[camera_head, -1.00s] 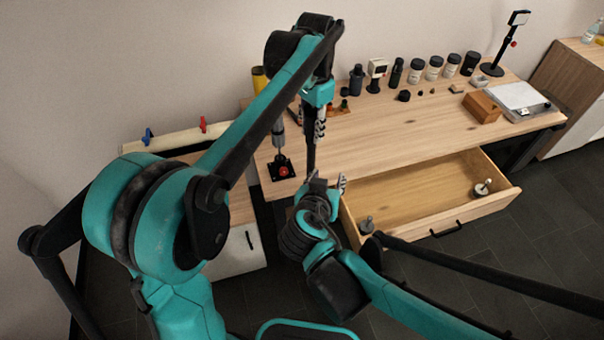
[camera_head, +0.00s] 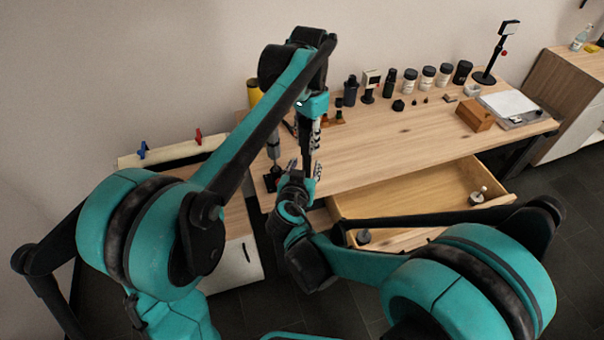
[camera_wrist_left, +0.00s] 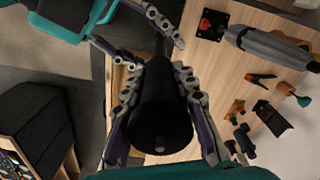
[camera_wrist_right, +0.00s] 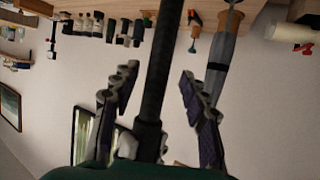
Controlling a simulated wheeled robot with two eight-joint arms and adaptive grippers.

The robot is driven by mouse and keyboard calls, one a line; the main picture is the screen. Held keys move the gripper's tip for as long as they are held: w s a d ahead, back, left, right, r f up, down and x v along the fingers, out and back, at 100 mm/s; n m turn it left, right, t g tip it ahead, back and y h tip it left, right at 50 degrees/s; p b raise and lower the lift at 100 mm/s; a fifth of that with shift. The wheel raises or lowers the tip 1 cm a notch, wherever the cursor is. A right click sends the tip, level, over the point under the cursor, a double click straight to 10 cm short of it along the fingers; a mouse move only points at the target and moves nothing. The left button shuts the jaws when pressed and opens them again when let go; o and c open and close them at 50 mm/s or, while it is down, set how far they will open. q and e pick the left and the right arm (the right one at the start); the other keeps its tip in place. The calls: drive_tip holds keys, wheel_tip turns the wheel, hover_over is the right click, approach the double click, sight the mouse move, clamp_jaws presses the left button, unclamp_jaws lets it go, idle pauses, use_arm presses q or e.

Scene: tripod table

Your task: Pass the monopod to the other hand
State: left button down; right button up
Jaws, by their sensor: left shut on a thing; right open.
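The monopod (camera_head: 305,158) is a long black pole that hangs roughly upright at the table's left front in the head view. My left gripper (camera_head: 312,135) is shut on its thick upper part. In the left wrist view the monopod's black end (camera_wrist_left: 160,115) sits between the left fingers. My right gripper (camera_head: 304,172) is open around the lower pole. In the right wrist view the monopod's shaft (camera_wrist_right: 155,70) runs between the spread right fingers (camera_wrist_right: 155,85), with a gap on both sides. The monopod's lower end is hidden by the right gripper in the head view.
The wooden table (camera_head: 400,140) has an open drawer (camera_head: 420,195) at its front. A grey stand (camera_head: 273,150) with a black base stands close left of the monopod. Several dark jars line the back edge. A brown box (camera_head: 474,117) and a scale (camera_head: 518,110) stand right.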

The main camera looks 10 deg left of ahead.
drive_tip(key=shift+w+f, duration=0.25)
drive_tip(key=shift+w, duration=0.3)
clamp_jaws()
use_arm(q)
drive_tip(key=c, duration=1.1)
unclamp_jaws()
drive_tip(key=shift+c, duration=0.2)
